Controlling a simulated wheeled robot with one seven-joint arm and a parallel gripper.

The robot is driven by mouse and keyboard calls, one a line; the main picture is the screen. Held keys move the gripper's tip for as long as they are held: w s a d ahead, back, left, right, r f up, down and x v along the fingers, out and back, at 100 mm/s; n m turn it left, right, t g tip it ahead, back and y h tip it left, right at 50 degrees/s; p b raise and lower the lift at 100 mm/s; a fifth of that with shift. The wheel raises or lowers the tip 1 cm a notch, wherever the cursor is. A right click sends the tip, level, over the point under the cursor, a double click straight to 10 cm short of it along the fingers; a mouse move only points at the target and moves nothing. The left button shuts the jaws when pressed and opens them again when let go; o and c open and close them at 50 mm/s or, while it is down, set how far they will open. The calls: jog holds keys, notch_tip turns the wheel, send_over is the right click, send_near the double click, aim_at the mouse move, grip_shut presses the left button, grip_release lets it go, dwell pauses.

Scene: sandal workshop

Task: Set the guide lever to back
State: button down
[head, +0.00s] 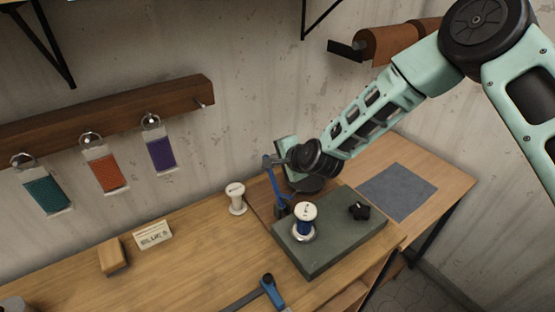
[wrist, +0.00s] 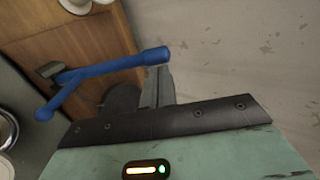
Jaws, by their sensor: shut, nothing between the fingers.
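The guide lever (head: 276,184) is a thin blue arm rising from the left back part of a grey-green machine base (head: 332,253). It stands steeply, its top tilted slightly left toward the wall. In the wrist view the blue lever (wrist: 112,66) crosses the upper left, with a rounded knob at its right end. My gripper (head: 272,161) is at the lever's top end in the head view. In the wrist view the shut fingers (wrist: 158,84) are right beside the knob; I cannot tell whether they touch it. No position marks are readable.
On the base are a blue-thread spool (head: 305,221) and a black knob (head: 359,210). A white spool (head: 237,199) stands to the left. A blue-handled tool (head: 271,290) lies in front. A grey mat (head: 397,191) lies right. The wall is close behind the lever.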

jog(key=b, duration=0.1)
jog(key=w+a+b, duration=0.1)
jog(key=b, duration=0.1)
jog(key=shift+w+f, duration=0.3)
jog(key=shift+f, duration=0.05)
jog(key=shift+s, duration=0.15)
